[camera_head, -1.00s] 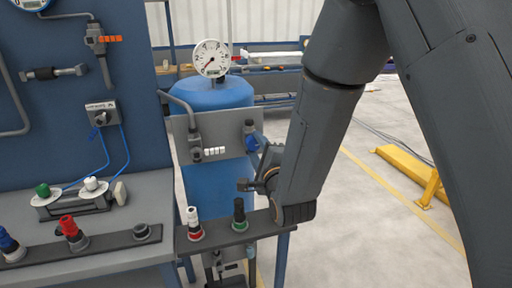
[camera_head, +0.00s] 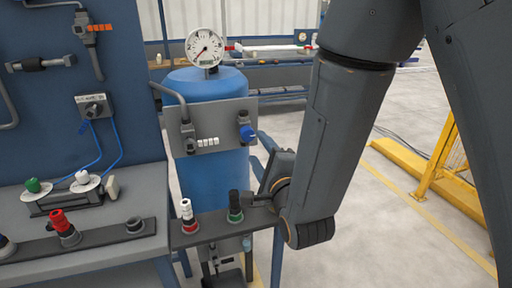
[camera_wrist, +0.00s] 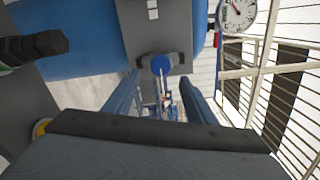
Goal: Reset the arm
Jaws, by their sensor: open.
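My arm (camera_head: 345,120) hangs down on the right in the head view, with its wrist beside the end of the narrow shelf. My gripper (camera_wrist: 160,80) is open in the wrist view, its two blue-grey fingers apart with nothing held between them. Beyond the fingers is a grey valve with a round blue knob (camera_wrist: 161,65). The fingers are mostly hidden behind my wrist there.
A white-and-red fitting (camera_head: 187,214) and a black-and-green fitting (camera_head: 235,206) stand on the shelf, the latter close to my wrist. A blue tank (camera_head: 215,170) with a gauge (camera_head: 204,47) stands behind.

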